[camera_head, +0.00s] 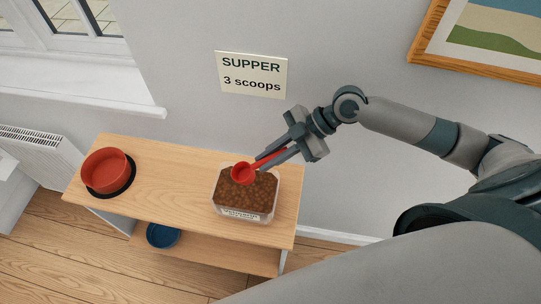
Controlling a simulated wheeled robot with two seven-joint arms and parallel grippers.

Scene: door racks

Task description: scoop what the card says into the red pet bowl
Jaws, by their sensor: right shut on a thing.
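The card (252,75) on the wall reads "SUPPER 3 scoops". The red pet bowl (106,169) stands on a dark round mat at the left end of the wooden table; its inside looks red, and I see no food in it. A clear tub (245,214) of brown kibble stands near the right end. My right gripper (268,160) is shut on the handle of a red scoop (243,173). The scoop's cup is over the back part of the tub; I cannot tell whether it touches the kibble or holds any. My left gripper is not in view.
A blue bowl (162,235) sits on the lower shelf (215,250). The tabletop (178,178) between the red bowl and the tub is clear. A radiator (43,158) and a window sill (80,90) are at the left. A framed picture (480,66) hangs at upper right.

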